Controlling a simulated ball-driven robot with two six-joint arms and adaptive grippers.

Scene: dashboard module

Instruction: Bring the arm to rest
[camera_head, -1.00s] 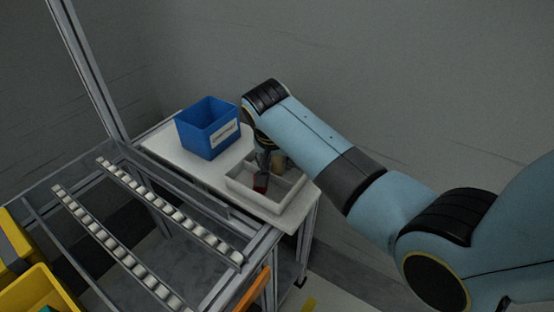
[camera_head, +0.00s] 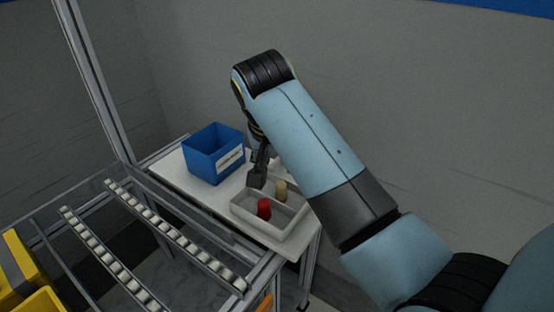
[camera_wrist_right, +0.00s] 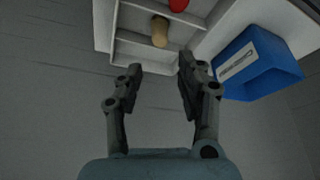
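My right arm comes in from the right in the head view, bent at a raised elbow. Its gripper (camera_head: 258,175) hangs above the back left edge of the white tray (camera_head: 254,222), clear of the pieces in it. In the right wrist view the two fingers (camera_wrist_right: 159,72) are spread apart with nothing between them. A red piece (camera_head: 264,208) stands in the front part of the tray and a tan piece (camera_head: 281,190) further back. The wrist view also shows the tan piece (camera_wrist_right: 159,32) and red piece (camera_wrist_right: 178,4). My left gripper is not in view.
A blue bin (camera_head: 212,155) with a white label stands left of the gripper on the white table (camera_head: 172,166). A metal frame with roller rails (camera_head: 180,238) and yellow bins (camera_head: 22,268) lies at lower left. Space right of the table is open floor and wall.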

